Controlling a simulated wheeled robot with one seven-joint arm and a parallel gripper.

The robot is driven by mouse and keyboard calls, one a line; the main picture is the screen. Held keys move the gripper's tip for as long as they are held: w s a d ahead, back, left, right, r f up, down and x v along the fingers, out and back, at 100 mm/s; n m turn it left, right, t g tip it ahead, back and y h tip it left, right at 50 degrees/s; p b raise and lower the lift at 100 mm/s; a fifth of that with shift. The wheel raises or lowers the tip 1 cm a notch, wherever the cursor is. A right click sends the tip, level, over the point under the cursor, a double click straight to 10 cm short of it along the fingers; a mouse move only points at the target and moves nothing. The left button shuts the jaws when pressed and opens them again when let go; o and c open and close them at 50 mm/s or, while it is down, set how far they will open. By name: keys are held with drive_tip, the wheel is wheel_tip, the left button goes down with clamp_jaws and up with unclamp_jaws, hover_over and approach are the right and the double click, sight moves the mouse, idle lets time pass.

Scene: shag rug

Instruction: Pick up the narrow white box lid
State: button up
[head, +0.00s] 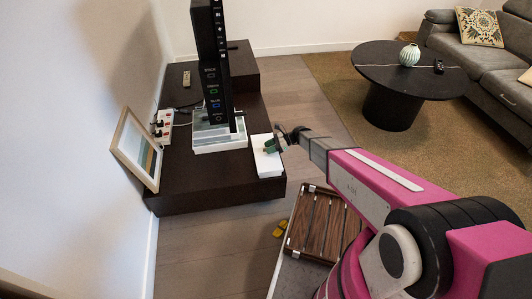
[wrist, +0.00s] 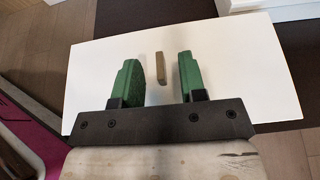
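The narrow white box lid (head: 268,167) lies at the near right end of the dark low cabinet, by its edge. In the wrist view the white lid (wrist: 230,75) fills the middle as a broad flat surface. A small tan piece (wrist: 160,68) shows on it between the fingers; I cannot tell whether it is part of the lid. My gripper (head: 272,145) is over the lid. In the wrist view its two green fingers (wrist: 155,82) stand apart with a gap around the tan piece. I cannot tell whether the fingertips touch the lid.
A tall black panel (head: 213,75) stands in a white tray-like box (head: 220,147) just left of the lid. A leaning picture frame (head: 122,140) and a power strip (head: 163,130) are farther left on the cabinet (head: 205,185). A round black table (head: 400,70) stands right, on the rug.

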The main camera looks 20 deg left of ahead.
drive_tip(key=shift+a+f, duration=0.1)
drive_tip(key=shift+a, duration=0.05)
drive_tip(key=shift+c, duration=0.3)
drive_tip(key=shift+s, duration=0.1)
clamp_jaws()
